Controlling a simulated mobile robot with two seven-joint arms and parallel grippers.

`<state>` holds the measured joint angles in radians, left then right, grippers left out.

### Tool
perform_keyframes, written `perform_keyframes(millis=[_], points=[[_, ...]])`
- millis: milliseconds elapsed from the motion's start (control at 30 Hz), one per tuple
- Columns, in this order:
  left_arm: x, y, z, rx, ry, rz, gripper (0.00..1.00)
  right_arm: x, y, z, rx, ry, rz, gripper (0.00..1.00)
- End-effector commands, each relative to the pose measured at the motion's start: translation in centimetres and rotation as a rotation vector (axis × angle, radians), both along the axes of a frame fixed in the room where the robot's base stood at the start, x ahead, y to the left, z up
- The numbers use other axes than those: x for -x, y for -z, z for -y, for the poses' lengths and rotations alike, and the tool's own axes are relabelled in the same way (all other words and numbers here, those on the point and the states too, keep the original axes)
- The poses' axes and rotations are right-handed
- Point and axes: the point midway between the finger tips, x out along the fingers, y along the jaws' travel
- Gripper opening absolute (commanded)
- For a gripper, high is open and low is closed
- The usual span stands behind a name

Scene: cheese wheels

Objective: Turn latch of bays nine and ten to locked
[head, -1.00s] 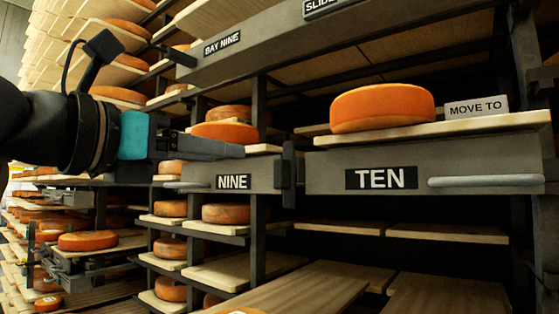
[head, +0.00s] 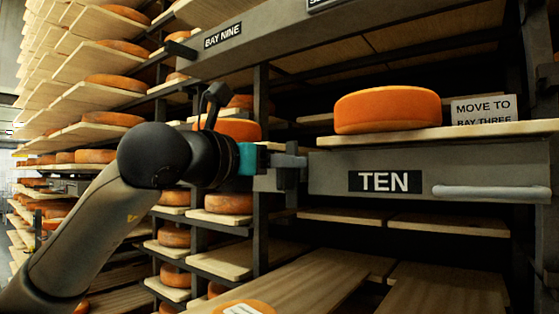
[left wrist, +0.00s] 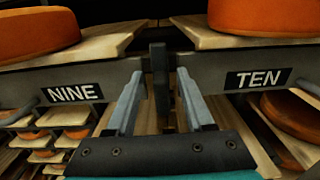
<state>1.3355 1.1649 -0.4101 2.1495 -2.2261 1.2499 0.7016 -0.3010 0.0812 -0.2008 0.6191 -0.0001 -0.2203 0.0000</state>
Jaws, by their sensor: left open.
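The latch (left wrist: 160,62) is a dark upright bar between the grey NINE front (left wrist: 35,90) and the grey TEN front (left wrist: 285,68). My left gripper (left wrist: 160,82) is open, with one finger on each side of the latch in the left wrist view. I cannot tell whether either finger touches it. In the head view my left gripper (head: 292,164) reaches the left end of the TEN front (head: 440,165) and mostly hides the latch. My arm also covers the NINE label there. My right gripper is not in view.
An orange cheese wheel (head: 388,110) sits on the board above TEN, beside a MOVE TO BAY THREE card (head: 484,110). A horizontal bar handle (head: 490,192) sticks out from TEN. Wooden shelves with more wheels fill the left and lower areas.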

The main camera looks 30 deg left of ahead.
Motion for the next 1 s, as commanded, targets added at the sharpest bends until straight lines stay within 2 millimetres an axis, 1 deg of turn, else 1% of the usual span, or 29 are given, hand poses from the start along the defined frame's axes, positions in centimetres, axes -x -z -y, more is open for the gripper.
perform_keyframes(millis=[67, 533, 1000], points=[[0.00, 0.03, 0.01, 0.000, 0.000, -0.001, 0.53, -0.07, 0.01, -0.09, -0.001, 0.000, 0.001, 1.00], [0.04, 0.02, 0.02, 0.000, 0.001, -0.001, 0.01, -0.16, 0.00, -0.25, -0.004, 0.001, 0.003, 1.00], [0.05, 0.00, 0.05, -0.015, 0.001, 0.000, 0.00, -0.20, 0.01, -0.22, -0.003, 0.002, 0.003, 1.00]])
